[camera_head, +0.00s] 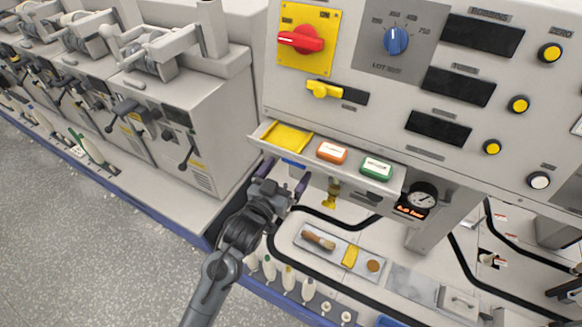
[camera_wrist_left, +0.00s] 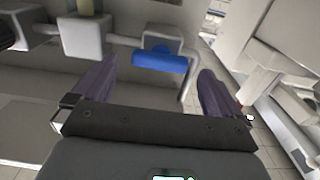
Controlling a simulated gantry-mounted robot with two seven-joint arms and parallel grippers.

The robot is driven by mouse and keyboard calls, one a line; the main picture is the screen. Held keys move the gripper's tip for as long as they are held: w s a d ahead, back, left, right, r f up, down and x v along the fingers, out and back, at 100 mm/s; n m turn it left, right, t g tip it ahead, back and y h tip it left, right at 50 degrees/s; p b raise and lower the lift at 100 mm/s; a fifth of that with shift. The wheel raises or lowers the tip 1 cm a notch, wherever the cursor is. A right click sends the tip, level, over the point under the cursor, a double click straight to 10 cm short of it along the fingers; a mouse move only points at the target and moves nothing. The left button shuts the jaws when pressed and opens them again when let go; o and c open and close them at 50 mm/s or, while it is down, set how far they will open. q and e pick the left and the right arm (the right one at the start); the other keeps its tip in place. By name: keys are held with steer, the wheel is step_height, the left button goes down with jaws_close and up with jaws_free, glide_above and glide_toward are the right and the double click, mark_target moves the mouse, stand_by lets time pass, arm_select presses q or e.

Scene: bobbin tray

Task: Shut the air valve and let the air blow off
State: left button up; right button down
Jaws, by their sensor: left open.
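The air valve's blue handle (camera_wrist_left: 160,61) shows in the left wrist view, lying roughly in line with the grey pipe behind it. In the head view a bit of blue (camera_head: 293,163) shows under the panel ledge, just by my gripper. My left gripper (camera_head: 285,176) is open and empty, its two purple-grey fingers spread. In the left wrist view the fingers (camera_wrist_left: 153,75) stand to either side of the handle, apart from it. A round pressure gauge (camera_head: 422,195) with a lit red readout (camera_head: 411,211) hangs right of the ledge. My right gripper is not in view.
A yellow fitting (camera_head: 332,194) hangs right of the gripper. A tray (camera_head: 322,257) with a brush lies below. Machines stand at left.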

arm_select(q)
steer(key=shift+x, duration=1.4)
steer(key=shift+c, duration=0.5)
